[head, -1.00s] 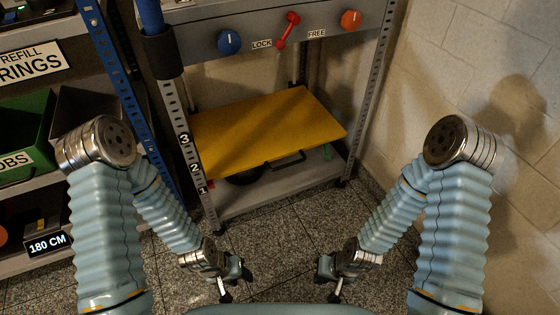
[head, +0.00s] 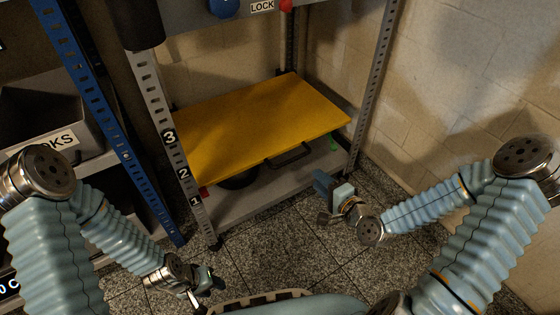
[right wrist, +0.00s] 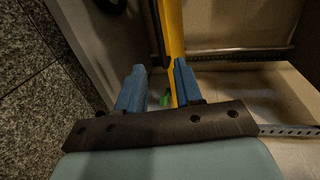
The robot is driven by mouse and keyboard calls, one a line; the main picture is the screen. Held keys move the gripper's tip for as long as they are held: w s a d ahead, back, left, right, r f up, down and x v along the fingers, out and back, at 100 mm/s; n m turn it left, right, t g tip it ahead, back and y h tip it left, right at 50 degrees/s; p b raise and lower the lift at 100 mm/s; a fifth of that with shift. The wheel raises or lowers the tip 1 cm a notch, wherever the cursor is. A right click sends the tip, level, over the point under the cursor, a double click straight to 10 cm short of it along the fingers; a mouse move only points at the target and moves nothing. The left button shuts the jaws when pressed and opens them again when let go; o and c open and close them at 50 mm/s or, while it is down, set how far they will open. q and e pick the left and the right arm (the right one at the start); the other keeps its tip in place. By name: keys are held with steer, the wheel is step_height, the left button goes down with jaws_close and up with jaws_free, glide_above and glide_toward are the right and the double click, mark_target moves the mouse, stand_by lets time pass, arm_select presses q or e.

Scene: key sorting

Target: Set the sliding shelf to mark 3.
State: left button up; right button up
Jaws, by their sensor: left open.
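The yellow sliding shelf (head: 260,115) sits in the grey rack in the head view, with a black handle (head: 290,155) on its front edge. Its front left corner appears near marks 2 (head: 184,173) and 1 (head: 195,201), below mark 3 (head: 169,137); its exact level is hard to tell. The red lever (head: 286,5) by the LOCK label is mostly cut off at the top. My right gripper (head: 325,187) is open and empty, in front of the shelf's right side. The right wrist view shows the yellow edge (right wrist: 174,35) beyond its fingers (right wrist: 159,80). My left gripper (head: 208,284) is open and empty, low in front.
A lower grey board (head: 240,206) lies under the shelf, with a dark round thing on it. A blue-posted rack (head: 100,110) with bins stands at left. A wall (head: 450,80) bounds the right. The speckled floor (head: 285,245) in front is clear.

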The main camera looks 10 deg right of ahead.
mark_target(294, 158)
steer(key=b+x, duration=0.5)
steer(key=x, duration=0.8)
steer(key=shift+w+a, duration=0.1)
steer(key=shift+w, duration=0.2)
jaws_close()
